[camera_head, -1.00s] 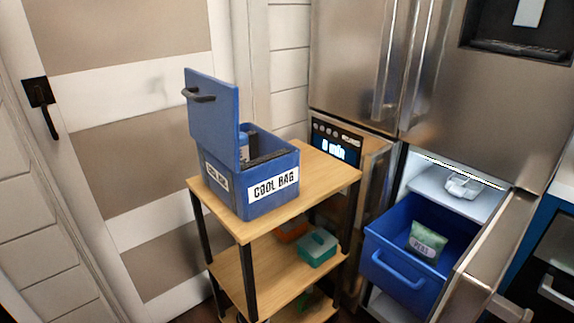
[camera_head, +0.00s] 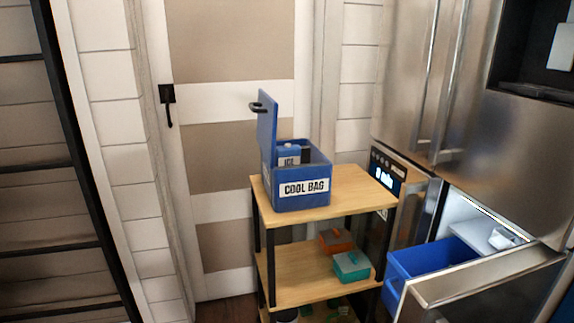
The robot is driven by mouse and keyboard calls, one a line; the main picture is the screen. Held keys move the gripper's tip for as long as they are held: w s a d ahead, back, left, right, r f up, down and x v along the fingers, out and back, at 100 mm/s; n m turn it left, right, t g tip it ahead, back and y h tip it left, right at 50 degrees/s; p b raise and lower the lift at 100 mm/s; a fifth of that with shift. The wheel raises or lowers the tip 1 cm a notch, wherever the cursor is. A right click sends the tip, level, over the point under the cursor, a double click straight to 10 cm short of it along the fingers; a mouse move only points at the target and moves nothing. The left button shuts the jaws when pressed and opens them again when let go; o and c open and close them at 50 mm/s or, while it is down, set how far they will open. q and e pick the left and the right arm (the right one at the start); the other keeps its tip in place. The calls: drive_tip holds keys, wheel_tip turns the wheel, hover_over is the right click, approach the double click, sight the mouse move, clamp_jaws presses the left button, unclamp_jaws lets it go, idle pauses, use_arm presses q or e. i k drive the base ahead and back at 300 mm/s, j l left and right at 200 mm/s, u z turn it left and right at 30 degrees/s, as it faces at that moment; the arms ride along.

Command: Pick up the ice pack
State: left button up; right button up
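A blue ice pack (camera_head: 289,152) with a white label reading "ICE" stands inside the open cool bag (camera_head: 304,203). Only its upper part shows above the bag's front wall. The cool bag is a blue box on the top shelf of a wooden cart, with its lid (camera_head: 268,130) standing up on the left side. Neither of my grippers is in view.
The cart (camera_head: 345,195) holds an orange box (camera_head: 336,240) and a teal box (camera_head: 351,266) on its middle shelf. At right, the fridge's lower compartment is open, with a blue drawer (camera_head: 425,257) pulled out behind its door (camera_head: 490,283). A closed door (camera_head: 220,160) stands behind.

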sight(288, 154)
drive_tip(key=i+j+z, duration=0.2)
drive_tip(key=i+j, duration=0.15)
drive_tip(key=i+j+z, duration=0.15)
drive_tip(key=i+j, duration=0.15)
drive_tip(key=j, duration=0.15)
